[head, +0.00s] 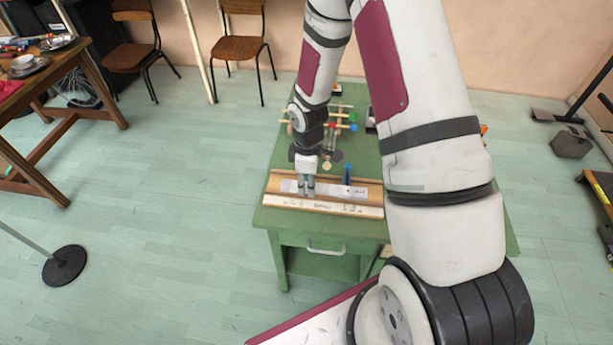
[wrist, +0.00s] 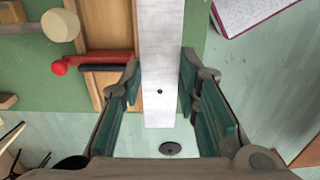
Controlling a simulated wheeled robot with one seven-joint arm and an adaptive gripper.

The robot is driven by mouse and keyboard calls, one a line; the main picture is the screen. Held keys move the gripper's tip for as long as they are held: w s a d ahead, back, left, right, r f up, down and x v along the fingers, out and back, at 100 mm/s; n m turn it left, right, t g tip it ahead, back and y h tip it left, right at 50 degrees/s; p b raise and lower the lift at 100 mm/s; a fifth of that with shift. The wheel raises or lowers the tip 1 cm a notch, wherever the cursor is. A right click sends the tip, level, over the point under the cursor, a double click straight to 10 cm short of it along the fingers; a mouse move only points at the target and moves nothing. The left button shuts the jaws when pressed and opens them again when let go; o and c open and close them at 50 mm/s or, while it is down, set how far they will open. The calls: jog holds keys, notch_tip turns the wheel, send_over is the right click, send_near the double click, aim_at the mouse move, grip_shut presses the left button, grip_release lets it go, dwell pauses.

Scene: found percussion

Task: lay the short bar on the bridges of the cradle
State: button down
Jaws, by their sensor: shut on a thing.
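My gripper (head: 306,188) points down over the front of the green table. It is shut on the short bar, a flat pale grey metal bar with a small dark hole near one end. In the wrist view the bar (wrist: 160,60) runs lengthwise between the fingers. In the head view the bar (head: 289,186) shows as a pale strip over the wooden cradle (head: 272,186), roughly parallel to it. The cradle's wood (wrist: 122,103) shows left of the bar in the wrist view. The bar hides part of the cradle; I cannot tell whether it touches the bridges.
A pale marked strip (head: 320,206) lies along the table's front. A dark blue upright piece (head: 347,175) stands near the cradle's right part. In the wrist view, a red-ended thing (wrist: 90,62) and a round-headed mallet (wrist: 60,25) lie left. Coloured items crowd the table's back.

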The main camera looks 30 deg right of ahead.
notch_tip(320, 180, down, 2)
jog(key=shift+f+b, duration=0.25)
jog(key=shift+b, duration=0.1)
jog(key=shift+w+d+f, duration=0.1)
jog(key=shift+w+d, duration=0.05)
jog(key=shift+w, duration=0.15)
jog(key=shift+w+d+b, duration=0.55)
jog(key=shift+w+d, duration=0.1)
jog(key=shift+w, duration=0.3)
jog(key=shift+w+d+b, duration=0.55)
jog(key=shift+w+d, duration=0.1)
jog(key=shift+w, duration=0.3)
jog(key=shift+w+d+b, duration=0.55)
jog(key=shift+w+d, duration=0.1)
jog(key=shift+w, duration=0.3)
jog(key=shift+f, duration=0.25)
jog(key=shift+f, duration=0.3)
jog(key=c, duration=1.1)
grip_release()
